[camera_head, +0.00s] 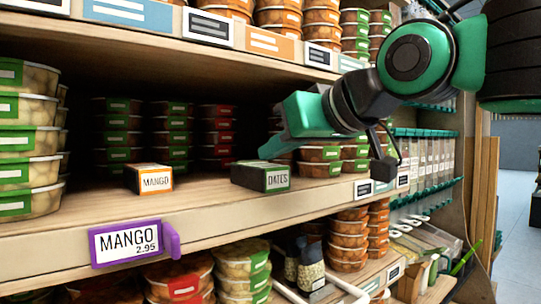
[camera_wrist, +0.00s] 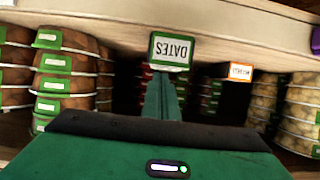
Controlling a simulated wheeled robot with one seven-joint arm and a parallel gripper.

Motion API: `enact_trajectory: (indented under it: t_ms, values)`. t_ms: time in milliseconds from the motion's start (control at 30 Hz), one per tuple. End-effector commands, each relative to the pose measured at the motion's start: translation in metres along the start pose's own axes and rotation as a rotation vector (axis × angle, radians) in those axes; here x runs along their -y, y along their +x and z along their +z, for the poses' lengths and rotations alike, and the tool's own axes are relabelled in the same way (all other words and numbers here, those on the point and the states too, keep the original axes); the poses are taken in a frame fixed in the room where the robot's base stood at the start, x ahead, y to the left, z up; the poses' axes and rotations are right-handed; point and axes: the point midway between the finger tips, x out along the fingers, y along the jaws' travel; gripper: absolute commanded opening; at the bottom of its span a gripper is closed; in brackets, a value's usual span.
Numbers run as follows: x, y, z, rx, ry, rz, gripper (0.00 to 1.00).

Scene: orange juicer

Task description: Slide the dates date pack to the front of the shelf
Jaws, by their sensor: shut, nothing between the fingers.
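The dates pack (camera_head: 250,174) is a small dark box with a green-edged white DATES label facing out. It stands upright on the middle shelf (camera_head: 205,205), close to its front edge. In the wrist view its label (camera_wrist: 173,50) appears upside down near the top. My gripper (camera_head: 267,153) is shut and empty, slanting down from the right, with its tip at the top of the pack. In the wrist view the closed green fingers (camera_wrist: 162,88) reach up to the label's edge. Whether they touch the pack, and how far behind it they sit, I cannot tell.
A mango pack (camera_head: 150,178) stands to the left on the same shelf, with a gap between. Stacked tubs (camera_head: 28,140) fill the left, and other tubs (camera_head: 320,160) stand right of the dates pack. A purple MANGO price tag (camera_head: 130,243) hangs on the shelf edge.

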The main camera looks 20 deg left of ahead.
Motion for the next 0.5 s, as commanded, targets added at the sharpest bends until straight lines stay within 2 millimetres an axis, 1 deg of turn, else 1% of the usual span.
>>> enact_trajectory:
  t_ms: [33,300,500]
  values:
    - [0.000,-0.010,0.003,-0.002,0.000,0.001,0.00]
    - [0.000,-0.058,0.020,-0.004,-0.001,0.002,0.00]
    - [0.000,-0.082,0.029,-0.005,-0.001,0.000,0.00]
